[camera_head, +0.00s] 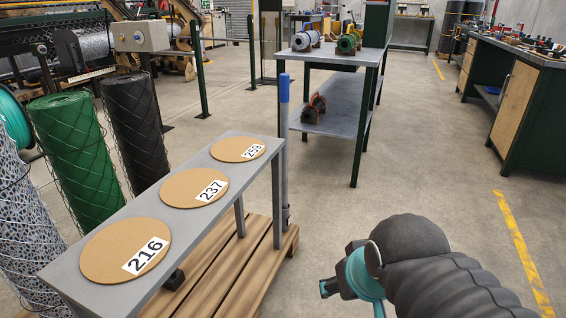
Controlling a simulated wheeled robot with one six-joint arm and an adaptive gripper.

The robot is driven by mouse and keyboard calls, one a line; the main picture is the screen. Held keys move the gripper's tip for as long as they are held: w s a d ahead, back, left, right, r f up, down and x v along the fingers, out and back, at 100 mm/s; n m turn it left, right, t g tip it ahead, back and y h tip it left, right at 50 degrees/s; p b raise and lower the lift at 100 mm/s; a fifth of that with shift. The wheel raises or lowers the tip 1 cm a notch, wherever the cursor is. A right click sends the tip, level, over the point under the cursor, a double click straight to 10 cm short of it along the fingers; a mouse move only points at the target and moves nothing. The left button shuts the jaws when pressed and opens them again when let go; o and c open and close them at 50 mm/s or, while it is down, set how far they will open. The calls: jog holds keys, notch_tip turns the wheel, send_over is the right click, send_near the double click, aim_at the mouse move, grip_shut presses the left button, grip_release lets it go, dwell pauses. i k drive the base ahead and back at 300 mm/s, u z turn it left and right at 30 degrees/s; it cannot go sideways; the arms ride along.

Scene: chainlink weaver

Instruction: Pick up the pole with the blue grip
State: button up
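The pole (285,165) stands upright at the far right end of the grey bench, its foot by the wooden pallet. Its blue grip (284,88) is at the top, above the bench top, with nothing touching it. My gripper (340,287) is low at the right of the picture, partly hidden by my arm and cut by the lower edge. It is well apart from the pole, across open floor. I cannot tell whether its fingers are open or shut.
The grey bench (120,212) carries round boards numbered 216, 237 and 259. It stands on a wooden pallet (225,275). Mesh rolls (75,150) line the left. A grey table (340,115) stands behind the pole. Floor between pole and arm is clear.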

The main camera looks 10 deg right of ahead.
aim_at(284, 78)
jog(key=z, duration=0.75)
jog(key=i, duration=1.9)
jog(key=u, duration=1)
